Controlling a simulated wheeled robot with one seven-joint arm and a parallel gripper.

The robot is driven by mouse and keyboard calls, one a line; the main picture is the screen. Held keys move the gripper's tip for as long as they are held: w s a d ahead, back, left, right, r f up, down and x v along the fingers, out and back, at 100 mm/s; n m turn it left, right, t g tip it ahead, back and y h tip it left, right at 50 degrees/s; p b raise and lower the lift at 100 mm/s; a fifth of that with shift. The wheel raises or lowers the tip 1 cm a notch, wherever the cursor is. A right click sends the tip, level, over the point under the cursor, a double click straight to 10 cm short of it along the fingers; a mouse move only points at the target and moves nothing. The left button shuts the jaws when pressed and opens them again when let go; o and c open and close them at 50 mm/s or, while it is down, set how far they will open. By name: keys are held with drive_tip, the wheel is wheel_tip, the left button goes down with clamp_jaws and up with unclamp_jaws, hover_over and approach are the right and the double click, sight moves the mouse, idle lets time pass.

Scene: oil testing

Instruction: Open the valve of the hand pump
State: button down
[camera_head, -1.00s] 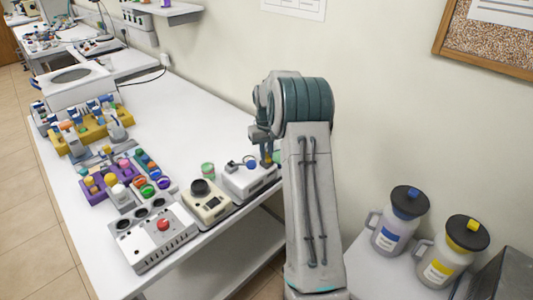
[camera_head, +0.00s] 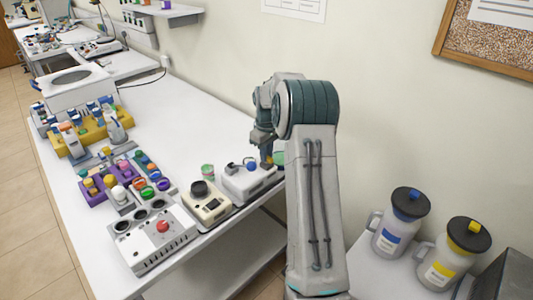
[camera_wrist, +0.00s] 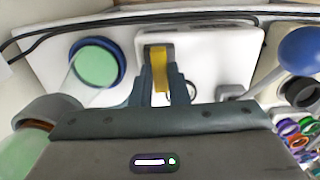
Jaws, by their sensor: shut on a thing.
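The hand pump is a white box-shaped unit (camera_head: 250,182) at the right end of the bench, with a blue ball knob (camera_head: 252,166) on top. In the wrist view its white base (camera_wrist: 225,65) fills the upper middle, and the blue knob (camera_wrist: 303,52) is at the right edge. My gripper (camera_wrist: 162,80) points down at the pump's right end in the head view. Its fingers are shut on a yellow valve lever (camera_wrist: 158,62). The lever's lower part is hidden between the fingers.
A clear vessel with a green face and blue ring (camera_wrist: 96,64) stands close left of the fingers in the wrist view. A beige device with a black knob (camera_head: 207,203) is beside the pump. Two jugs (camera_head: 400,225) stand at right. The bench middle is clear.

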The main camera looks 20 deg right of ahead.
drive_tip(key=c, duration=1.4)
unclamp_jaws()
wheel_tip(320, 180, up, 14)
drive_tip(key=b, duration=0.1)
drive_tip(key=shift+d, duration=0.1)
